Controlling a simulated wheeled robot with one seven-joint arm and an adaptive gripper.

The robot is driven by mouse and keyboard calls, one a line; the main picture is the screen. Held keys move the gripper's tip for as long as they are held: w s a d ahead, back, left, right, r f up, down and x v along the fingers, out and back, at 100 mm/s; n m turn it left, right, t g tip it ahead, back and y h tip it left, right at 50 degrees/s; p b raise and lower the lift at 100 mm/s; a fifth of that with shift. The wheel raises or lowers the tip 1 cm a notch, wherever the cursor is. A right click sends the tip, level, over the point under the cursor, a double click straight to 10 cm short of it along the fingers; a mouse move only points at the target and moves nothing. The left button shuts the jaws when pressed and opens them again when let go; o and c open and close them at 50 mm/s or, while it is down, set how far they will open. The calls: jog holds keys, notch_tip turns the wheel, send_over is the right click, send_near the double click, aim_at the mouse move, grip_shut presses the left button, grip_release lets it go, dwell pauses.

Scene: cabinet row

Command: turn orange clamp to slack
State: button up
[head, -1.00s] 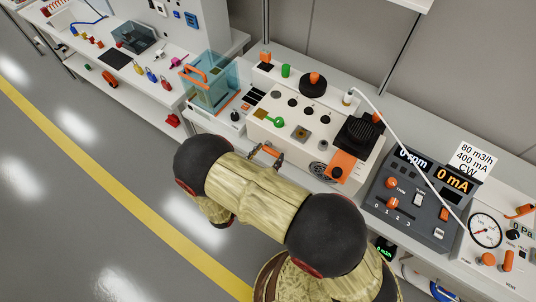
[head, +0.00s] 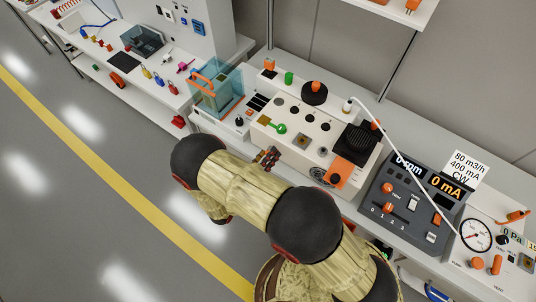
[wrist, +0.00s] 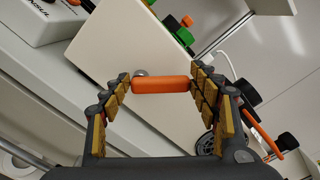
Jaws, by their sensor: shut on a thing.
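The orange clamp (wrist: 160,85) is a short rounded bar on the front of a pale box. In the wrist view it lies level across the picture, with a grey round pivot just above its left part. My gripper (wrist: 161,86) is shut on it, one padded finger at each end. In the head view my gripper (head: 267,158) is at the front face of the white bench unit (head: 262,137). There the clamp is mostly hidden by the fingers, and its exact angle cannot be told.
The unit's top carries a green lever (head: 278,127), black knobs and a black finned block (head: 355,145). A round vent and an orange part (head: 339,175) lie to the right. A clear box (head: 216,88) stands left, a grey control console (head: 408,205) right. The floor in front is open.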

jog(key=shift+w+a+r+n+p, duration=0.1)
jog(key=shift+a+n+p, duration=0.1)
jog(key=shift+n, duration=0.35)
jog(key=shift+w+a+n+p, duration=0.1)
jog(key=shift+n+p, duration=0.05)
jog(key=shift+n, duration=0.4)
jog(key=o, duration=1.7)
jog(key=v, duration=1.2)
